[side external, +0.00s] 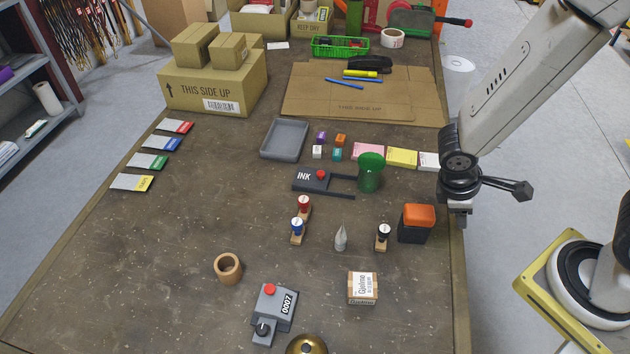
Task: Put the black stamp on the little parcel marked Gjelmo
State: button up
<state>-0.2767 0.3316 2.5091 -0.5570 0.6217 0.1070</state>
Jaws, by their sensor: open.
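The black stamp (383,236), with a dark round handle on a wooden base, stands upright on the table right of centre. The little parcel marked Gjelmo (363,288) is a small cardboard box with a white label on top. It lies in front of the black stamp, a little to its left, apart from it. My gripper (457,216) is at the table's right edge, right of and above the stamp. It is open and touches neither stamp nor parcel. Its fingers are small in this view.
A black box with an orange top (418,221) stands between stamp and gripper. A grey cone (341,238) is left of the stamp; red (304,204) and blue (297,230) stamps stand further left. A numbering device (272,310) and brass dome (307,345) are left of the parcel.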

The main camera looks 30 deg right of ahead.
jog(key=w+r+m+t+y, duration=0.4)
jog(key=w+r+m, duration=0.1)
jog(key=r+m, duration=0.1)
jog(key=shift+w+d+r+m, duration=0.25)
jog(key=shift+w+d+m, duration=0.1)
jog(key=shift+m, duration=0.55)
jog(key=shift+o, duration=0.3)
